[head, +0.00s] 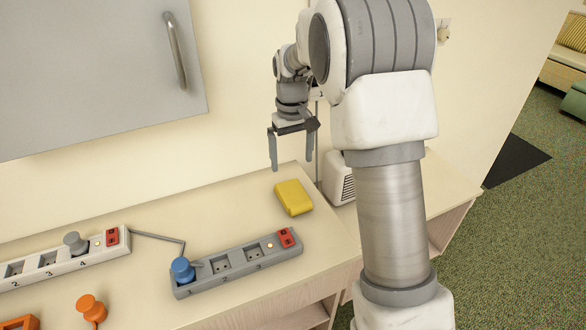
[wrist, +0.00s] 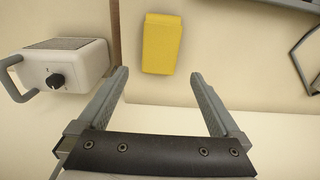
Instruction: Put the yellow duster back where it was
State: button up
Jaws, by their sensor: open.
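The yellow duster (head: 293,197), a small block-like shape, lies on the bench top (head: 225,210) near its right end, behind the grey power strip. It also shows in the wrist view (wrist: 161,44), at the top middle. My gripper (head: 291,164) is open and empty, pointing down above the bench behind the duster. In the wrist view its two fingers (wrist: 160,74) are spread wide, with the duster just past the fingertips. They look apart from it. Nothing in the frames marks an earlier place of the duster.
A grey power strip (head: 240,262) with a blue plug (head: 182,270) lies in front of the duster. A white strip (head: 80,257) and an orange plug (head: 91,309) are to the left. A white box with a dial (wrist: 64,65) stands right of the duster in the head view. A cabinet (head: 90,75) hangs above.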

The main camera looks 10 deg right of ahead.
jog(key=s+r+m+t, duration=0.1)
jog(key=s+r+t, duration=0.2)
jog(key=s+r, duration=1.05)
jog(key=s+f+m+t, duration=0.1)
jog(key=s+t, duration=0.1)
jog(key=s, duration=1.4)
jog(key=shift+t, duration=0.3)
jog(key=shift+f, duration=0.1)
notch_tip(320, 180, up, 4)
jog(key=p, duration=0.4)
